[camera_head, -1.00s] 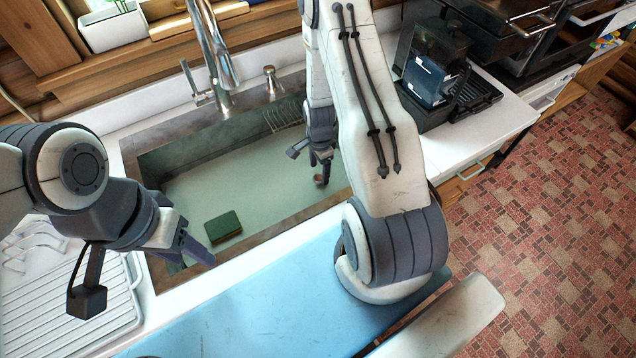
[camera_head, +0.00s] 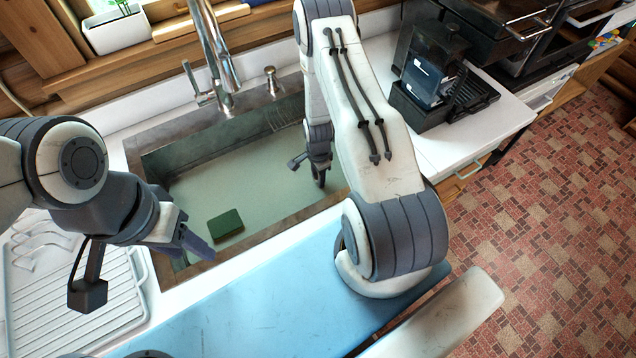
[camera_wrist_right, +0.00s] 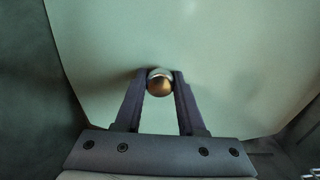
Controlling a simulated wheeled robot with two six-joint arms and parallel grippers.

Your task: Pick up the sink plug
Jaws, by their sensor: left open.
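The sink plug (camera_wrist_right: 160,83) is a small, round, brownish metal knob with a pale rim. In the right wrist view it sits between the tips of my right gripper (camera_wrist_right: 161,78), with both fingers against its sides. In the head view my right gripper (camera_head: 319,178) points down into the right part of the sink, and the plug is hidden there by the fingers. Whether the plug is clear of the sink floor cannot be told. My left gripper (camera_head: 196,243) is open and empty over the sink's front left edge.
The metal sink (camera_head: 185,190) has a green sponge (camera_head: 225,225) on its floor and a wire rack at the back right. A tall faucet (camera_head: 213,50) stands behind it. A white drying rack (camera_head: 75,300) lies left, and a black coffee machine (camera_head: 432,65) stands right.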

